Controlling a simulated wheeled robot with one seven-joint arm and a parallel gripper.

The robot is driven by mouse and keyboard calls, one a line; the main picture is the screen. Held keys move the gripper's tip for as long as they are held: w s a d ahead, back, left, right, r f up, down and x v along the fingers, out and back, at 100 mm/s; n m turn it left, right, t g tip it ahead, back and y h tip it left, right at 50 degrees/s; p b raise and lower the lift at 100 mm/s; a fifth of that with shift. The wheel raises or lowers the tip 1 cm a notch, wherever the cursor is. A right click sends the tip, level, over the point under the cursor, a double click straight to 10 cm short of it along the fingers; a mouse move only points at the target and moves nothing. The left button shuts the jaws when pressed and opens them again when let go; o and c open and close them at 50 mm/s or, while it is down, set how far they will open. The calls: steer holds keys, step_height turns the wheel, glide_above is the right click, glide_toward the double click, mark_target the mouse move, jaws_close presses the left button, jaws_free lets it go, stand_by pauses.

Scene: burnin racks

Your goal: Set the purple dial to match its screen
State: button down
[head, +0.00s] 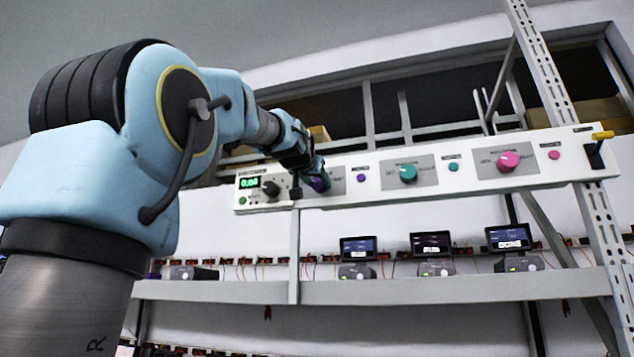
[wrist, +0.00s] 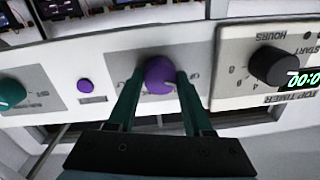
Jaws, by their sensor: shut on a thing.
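The purple dial (head: 320,184) is on the white control panel (head: 375,205), left of the teal dial in the head view. In the wrist view, the purple dial (wrist: 160,75) sits between the two green fingers of my gripper (wrist: 159,82), one on each side. My gripper (head: 314,172) is shut on the dial and covers part of it in the head view. The dial's markings are mostly hidden by the fingers. Small screens (head: 357,249) stand on the shelf below; one at the right reads DONE. I cannot tell which screen belongs to the purple dial.
A black timer knob (wrist: 274,68) with a green readout is beside the purple dial. A teal dial (head: 408,173) and a pink dial (head: 508,161) sit further right on the panel. Small round buttons (head: 361,178) lie between them. A shelf (head: 400,291) runs below.

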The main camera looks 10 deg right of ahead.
steer(key=shift+f+m+b, duration=0.1)
steer(key=shift+m+b, duration=0.2)
steer(key=shift+b, duration=0.05)
steer(key=shift+f+m+b, duration=0.1)
steer(key=shift+m+b, duration=0.95)
steer(key=shift+m, duration=0.15)
steer(key=shift+m+h+b, duration=0.3)
steer(key=shift+m+b, duration=1)
steer(key=shift+m, duration=1.6)
steer(key=shift+c, duration=1.5)
jaws_free()
